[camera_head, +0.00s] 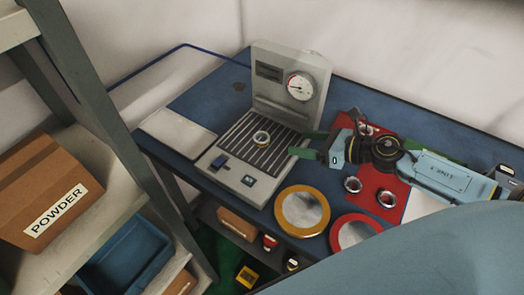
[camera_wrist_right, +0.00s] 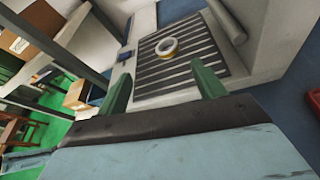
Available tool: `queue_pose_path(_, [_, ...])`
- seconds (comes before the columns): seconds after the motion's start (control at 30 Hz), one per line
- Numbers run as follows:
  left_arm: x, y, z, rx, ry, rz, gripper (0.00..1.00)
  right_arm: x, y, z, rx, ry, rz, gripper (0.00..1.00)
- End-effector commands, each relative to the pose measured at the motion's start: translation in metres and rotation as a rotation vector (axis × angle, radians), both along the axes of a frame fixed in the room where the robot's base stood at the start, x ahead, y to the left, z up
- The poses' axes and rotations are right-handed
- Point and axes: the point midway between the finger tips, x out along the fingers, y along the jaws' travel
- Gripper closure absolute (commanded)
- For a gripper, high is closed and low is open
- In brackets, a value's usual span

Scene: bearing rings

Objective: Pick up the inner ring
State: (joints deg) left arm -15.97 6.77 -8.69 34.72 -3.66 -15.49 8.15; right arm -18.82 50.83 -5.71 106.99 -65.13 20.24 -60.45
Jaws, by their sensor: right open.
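A small metal ring (camera_head: 261,144) lies on the dark slatted bed of the grey gauge machine (camera_head: 290,90). It also shows in the right wrist view (camera_wrist_right: 167,54), with a yellowish lower side, beyond the fingertips. Other small metal rings, one (camera_head: 352,184) and another (camera_head: 386,199), lie on a red mat (camera_head: 399,216). I cannot tell by looks which is the inner ring. My right gripper (camera_head: 303,144) is open and empty, its green fingers at the right edge of the machine, apart from the ring on the bed. Its fingers also show in the wrist view (camera_wrist_right: 163,88). My left gripper is not in view.
A yellow-rimmed disc (camera_head: 302,211) and a red-rimmed disc (camera_head: 357,235) lie at the blue table's front. A pale flat panel (camera_head: 178,134) lies left of the machine. A shelf with a POWDER box (camera_head: 45,190) and blue bin (camera_head: 125,255) stands left. The machine's upright back limits room behind.

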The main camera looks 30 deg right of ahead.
Motion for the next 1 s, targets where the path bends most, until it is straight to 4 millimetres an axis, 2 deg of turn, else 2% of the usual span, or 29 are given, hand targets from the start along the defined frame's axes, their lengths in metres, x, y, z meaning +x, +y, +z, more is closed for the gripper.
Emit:
queue_pose_path(0.03, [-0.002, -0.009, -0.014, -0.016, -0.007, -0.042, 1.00, 0.002, -0.009, -0.004, -0.080, -0.030, 0.056, 0.31])
queue_pose_path(0.13, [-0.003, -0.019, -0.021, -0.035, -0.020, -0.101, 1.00, 0.003, -0.018, 0.002, -0.180, -0.068, 0.131, 0.31])
queue_pose_path(0.27, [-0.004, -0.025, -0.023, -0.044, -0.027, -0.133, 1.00, 0.007, -0.020, 0.005, -0.231, -0.089, 0.169, 0.31])
queue_pose_path(0.7, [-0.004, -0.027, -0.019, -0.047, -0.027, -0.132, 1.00, 0.049, 0.017, -0.016, -0.227, -0.089, 0.166, 0.31])
queue_pose_path(1.0, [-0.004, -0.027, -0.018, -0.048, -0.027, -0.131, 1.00, 0.064, 0.031, -0.026, -0.227, -0.087, 0.166, 0.31])
